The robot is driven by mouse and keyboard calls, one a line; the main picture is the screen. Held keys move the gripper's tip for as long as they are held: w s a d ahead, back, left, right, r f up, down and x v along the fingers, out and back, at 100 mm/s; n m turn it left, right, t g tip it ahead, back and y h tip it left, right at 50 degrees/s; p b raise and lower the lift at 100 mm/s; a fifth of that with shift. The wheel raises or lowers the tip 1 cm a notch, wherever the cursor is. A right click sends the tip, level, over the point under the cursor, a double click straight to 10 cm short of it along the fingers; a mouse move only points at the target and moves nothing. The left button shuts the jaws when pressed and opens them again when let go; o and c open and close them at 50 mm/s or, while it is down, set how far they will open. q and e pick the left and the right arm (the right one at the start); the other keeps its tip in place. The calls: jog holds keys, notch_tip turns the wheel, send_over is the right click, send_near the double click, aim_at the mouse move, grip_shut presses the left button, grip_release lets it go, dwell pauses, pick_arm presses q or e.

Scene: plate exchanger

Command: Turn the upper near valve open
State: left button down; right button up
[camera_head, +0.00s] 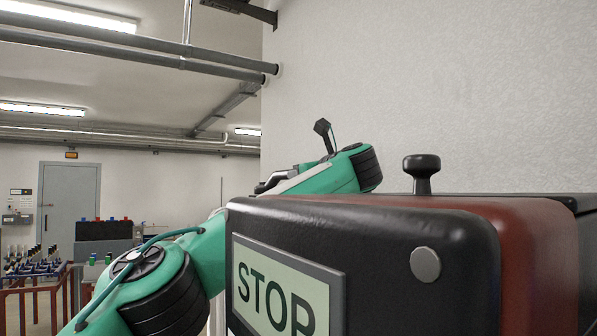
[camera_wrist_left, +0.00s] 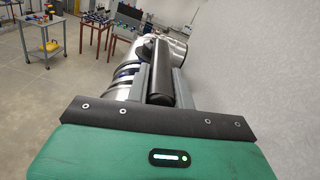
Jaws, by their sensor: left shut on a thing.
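In the left wrist view, my left gripper (camera_wrist_left: 161,80) has its two grey fingers on either side of a black, rounded bar-like handle (camera_wrist_left: 161,62). The gripper is shut on this handle, which I take to be the valve's handle. A shiny metal pipe (camera_wrist_left: 123,88) with dark bands lies right behind and to the left of it. In the head view, my green left arm reaches up behind a large black and red body, and the gripper's fingers and the handle are hidden there. The valve's turn angle cannot be read. My right gripper is not in view.
The large black and red body (camera_head: 380,240), with a STOP sign (camera_head: 283,292) and black knob (camera_head: 422,172), blocks much of the head view. A plain wall (camera_head: 440,90) stands behind it.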

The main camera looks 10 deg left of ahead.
pick_arm(q)
jog(key=shift+r, duration=0.15)
jog(key=c, duration=1.6)
grip_release()
jog(key=o, duration=0.4)
jog(key=shift+w, duration=0.1)
jog(key=shift+c, duration=0.2)
jog(key=shift+w+d, duration=0.15)
jog(key=shift+s+d+f+b, duration=0.25)
jog(key=shift+s+b, duration=0.2)
jog(key=shift+s, duration=0.05)
jog(key=b+v, duration=0.5)
jog(key=v, duration=0.7)
jog(key=shift+s+d, duration=0.2)
jog(key=shift+d, duration=0.2)
